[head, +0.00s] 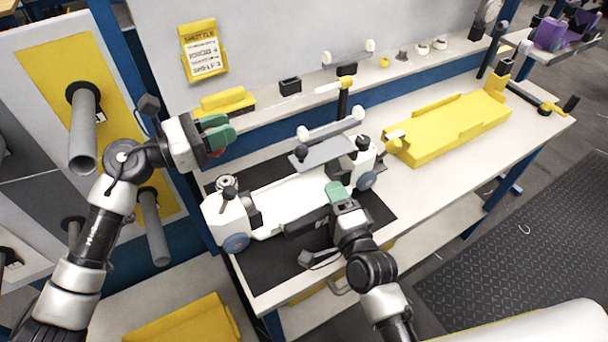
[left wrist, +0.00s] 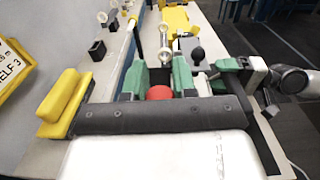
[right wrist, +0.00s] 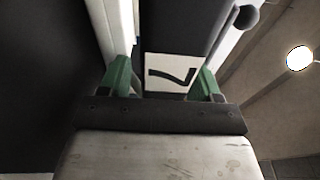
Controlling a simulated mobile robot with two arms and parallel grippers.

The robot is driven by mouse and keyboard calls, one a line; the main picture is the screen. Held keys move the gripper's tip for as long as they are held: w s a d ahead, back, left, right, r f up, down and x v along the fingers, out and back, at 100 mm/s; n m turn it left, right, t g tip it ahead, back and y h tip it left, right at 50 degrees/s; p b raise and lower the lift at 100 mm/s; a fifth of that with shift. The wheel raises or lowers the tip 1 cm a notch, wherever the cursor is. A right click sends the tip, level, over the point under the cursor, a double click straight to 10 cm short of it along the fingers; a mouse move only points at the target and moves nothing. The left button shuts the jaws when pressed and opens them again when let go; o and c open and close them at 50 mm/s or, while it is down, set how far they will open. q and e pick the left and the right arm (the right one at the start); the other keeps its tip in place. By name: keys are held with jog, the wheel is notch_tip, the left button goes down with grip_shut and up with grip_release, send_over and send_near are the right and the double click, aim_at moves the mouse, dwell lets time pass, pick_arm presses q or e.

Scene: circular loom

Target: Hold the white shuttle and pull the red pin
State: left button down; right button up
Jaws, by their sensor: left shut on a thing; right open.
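The white shuttle (head: 290,195) lies on a black mat on the bench, with dark knobs and blue-grey wheels at its ends. My left gripper (head: 215,134) is up and left of the shuttle, clear of it. It is shut on the red pin (head: 217,153), whose round red head shows between the green fingers in the left wrist view (left wrist: 159,93). My right gripper (head: 322,204) is open at the shuttle's near side. In the right wrist view its green fingers (right wrist: 163,85) stand either side of a dark bar with a white, black-marked label (right wrist: 170,73); contact cannot be told.
A yellow tray (head: 450,128) lies on the bench at the right. A shelf behind holds a yellow block (head: 227,101), a black holder (head: 290,86) and small parts. A board with grey pegs (head: 82,135) stands at the left. The bench's right front is clear.

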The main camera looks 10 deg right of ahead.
jog(key=s+d, duration=0.2)
jog(key=s, duration=1)
jog(key=shift+d, duration=0.15)
